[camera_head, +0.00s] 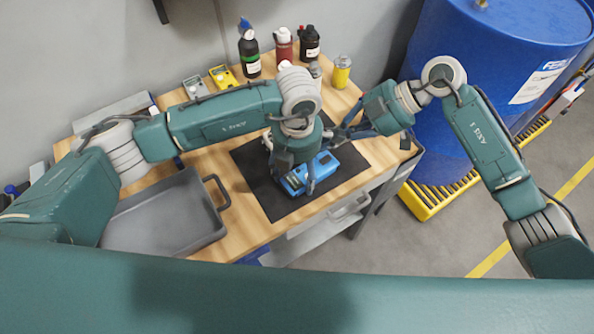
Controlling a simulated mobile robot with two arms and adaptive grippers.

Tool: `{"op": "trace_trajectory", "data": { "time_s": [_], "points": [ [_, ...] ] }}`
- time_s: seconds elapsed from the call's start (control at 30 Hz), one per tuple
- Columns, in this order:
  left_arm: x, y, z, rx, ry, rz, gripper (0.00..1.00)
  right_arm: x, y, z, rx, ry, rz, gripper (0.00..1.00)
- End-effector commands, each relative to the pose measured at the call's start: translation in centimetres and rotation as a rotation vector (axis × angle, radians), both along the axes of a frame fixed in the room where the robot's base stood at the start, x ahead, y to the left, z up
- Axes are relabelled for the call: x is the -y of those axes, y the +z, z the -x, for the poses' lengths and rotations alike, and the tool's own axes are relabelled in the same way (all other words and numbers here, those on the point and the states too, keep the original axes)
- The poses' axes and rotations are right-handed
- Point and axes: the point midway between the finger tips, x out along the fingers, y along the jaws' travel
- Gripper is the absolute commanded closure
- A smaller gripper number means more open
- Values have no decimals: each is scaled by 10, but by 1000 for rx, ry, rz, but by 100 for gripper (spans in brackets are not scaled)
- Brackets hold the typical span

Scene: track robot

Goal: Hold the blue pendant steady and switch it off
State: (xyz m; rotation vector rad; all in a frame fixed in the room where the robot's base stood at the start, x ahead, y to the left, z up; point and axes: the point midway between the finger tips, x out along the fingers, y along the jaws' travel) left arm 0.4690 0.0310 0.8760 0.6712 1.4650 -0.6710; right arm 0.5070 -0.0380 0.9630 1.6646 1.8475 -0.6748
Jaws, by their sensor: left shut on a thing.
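The blue pendant (325,164) lies on a black mat (258,172) on the wooden workbench. My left gripper (296,187) comes down over the pendant's left part and is shut on it, hiding some of its face and edges. My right gripper (345,132) is just behind and to the right of the pendant, over the far part of the mat. It looks apart from the pendant. Its fingertips are small and partly hidden by my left wrist, so I cannot tell how far they are apart. The pendant's switch cannot be made out.
A grey tray (165,247) stands at the bench's left front. Several bottles (249,52) and a yellow can (341,72) stand along the back. A yellow device (222,77) and a grey one (194,86) lie behind my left arm. A blue drum (505,60) stands right of the bench.

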Motion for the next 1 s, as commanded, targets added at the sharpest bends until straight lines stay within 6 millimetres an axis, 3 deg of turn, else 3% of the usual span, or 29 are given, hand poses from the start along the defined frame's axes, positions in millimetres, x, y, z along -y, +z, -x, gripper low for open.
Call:
{"op": "trace_trajectory", "data": {
  "time_s": [0.43,0.47,0.57,0.87,1.0],
  "points": [
    [0,0,0,1,0,-1,79,0,7,0,0,0,1,100],
    [0,0,0,1,0,-1,35,0,7,0,0,0,1,100],
    [0,0,0,0,0,0,15,0,7,0,0,0,1,100],
    [0,1,0,0,0,0,15,0,7,0,0,0,0,100],
    [1,11,-1,2,-1,2,15,0,7,0,0,0,0,100]
  ]
}}
